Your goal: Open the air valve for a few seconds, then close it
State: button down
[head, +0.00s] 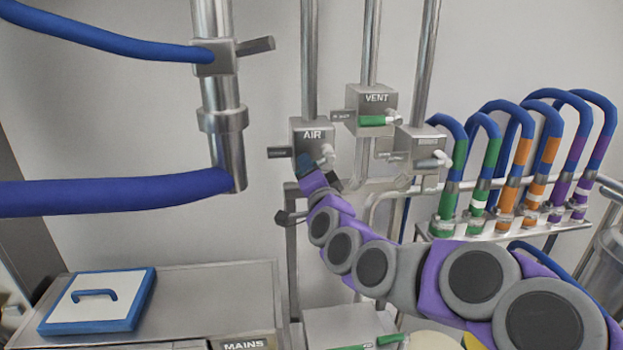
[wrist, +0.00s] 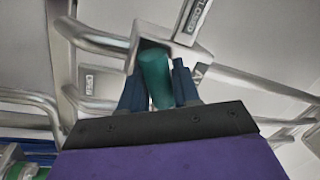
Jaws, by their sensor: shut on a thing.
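The air valve is a grey box (head: 312,133) labelled AIR on a vertical pipe, left of the VENT box in the head view. In the wrist view its green-teal handle (wrist: 155,78) sticks out of a grey metal body (wrist: 172,40). My gripper (head: 318,165) is at the lower front of the AIR box. In the wrist view my gripper (wrist: 159,76) has its two blue fingers on either side of the handle, shut on it. In the head view the fingers and my arm hide most of the handle.
A VENT valve box (head: 376,98) with a green handle and another valve box (head: 418,142) stand close to the right. Colored hoses (head: 530,150) on a rack are further right. A thick blue hose (head: 110,190) and pipe hang at left, above a cabinet (head: 215,295).

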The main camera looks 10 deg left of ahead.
jog(key=m, duration=0.2)
jog(key=r+m, duration=0.1)
jog(key=m+h, duration=0.1)
jog(key=m, duration=0.1)
jog(key=shift+s+a+r+m+t+b, duration=0.1)
jog(key=shift+a+r+m+t+b, duration=0.2)
jog(key=shift+a+b, duration=0.1)
jog(key=shift+r+m+h, duration=0.25)
jog(key=shift+m+h, duration=0.15)
jog(key=shift+m, duration=0.4)
jog(key=c, duration=1.1)
grip_release()
jog(key=shift+d+r, duration=0.1)
jog(key=shift+d, duration=0.05)
jog(key=shift+c, duration=0.2)
jog(key=shift+o, duration=0.9)
jog(key=shift+d+r, duration=0.1)
jog(key=shift+d, duration=0.15)
jog(key=shift+s, duration=0.1)
jog(key=shift+s, duration=0.2)
jog(key=b+v, duration=0.4)
jog(key=v, duration=1.2)
jog(key=shift+s+f+b, duration=0.3)
jog(key=shift+s+f, duration=0.05)
